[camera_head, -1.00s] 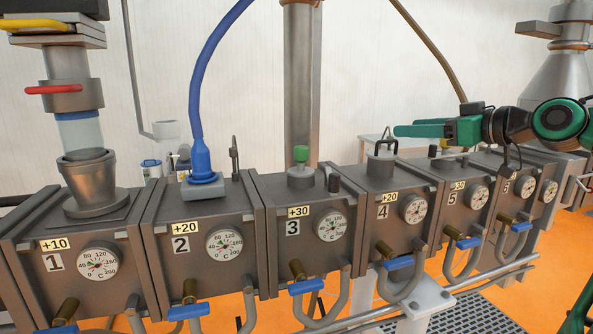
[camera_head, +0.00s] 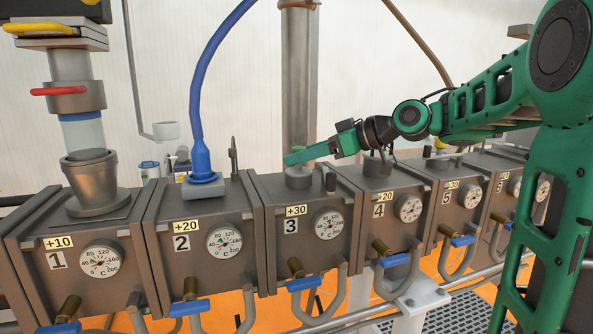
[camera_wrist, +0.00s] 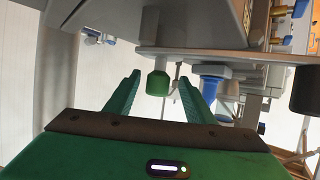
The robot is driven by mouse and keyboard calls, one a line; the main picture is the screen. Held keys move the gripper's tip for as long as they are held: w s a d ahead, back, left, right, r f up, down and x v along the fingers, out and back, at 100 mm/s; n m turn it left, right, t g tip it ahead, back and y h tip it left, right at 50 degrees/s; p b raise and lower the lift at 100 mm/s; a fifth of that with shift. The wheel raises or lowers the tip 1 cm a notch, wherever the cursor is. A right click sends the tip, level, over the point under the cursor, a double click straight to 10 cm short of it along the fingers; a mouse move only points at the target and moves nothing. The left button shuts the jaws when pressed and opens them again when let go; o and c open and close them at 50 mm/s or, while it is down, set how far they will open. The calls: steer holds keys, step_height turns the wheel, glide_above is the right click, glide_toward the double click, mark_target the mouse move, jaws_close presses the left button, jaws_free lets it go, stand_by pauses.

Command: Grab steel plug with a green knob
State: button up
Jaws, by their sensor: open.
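The steel plug (camera_head: 298,180) sits on top of box 3 in the head view. Its green knob is mostly hidden there behind my gripper (camera_head: 298,157), whose fingers are level with it. In the wrist view the green knob (camera_wrist: 158,83) shows with a pale stem, between the tips of my two green fingers. My gripper (camera_wrist: 159,84) is open, with a gap on both sides of the knob. I cannot tell how deep the knob lies between the fingers.
A blue hose fitting (camera_head: 201,165) stands on box 2, and a steel funnel (camera_head: 91,180) on box 1. A vertical pipe (camera_head: 299,80) rises behind the plug. Box 4's handled plug is partly hidden under my wrist.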

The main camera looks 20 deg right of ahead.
steer(key=shift+x, duration=2.85)
steer(key=shift+w+d, duration=0.15)
steer(key=shift+c, duration=0.3)
jaws_close()
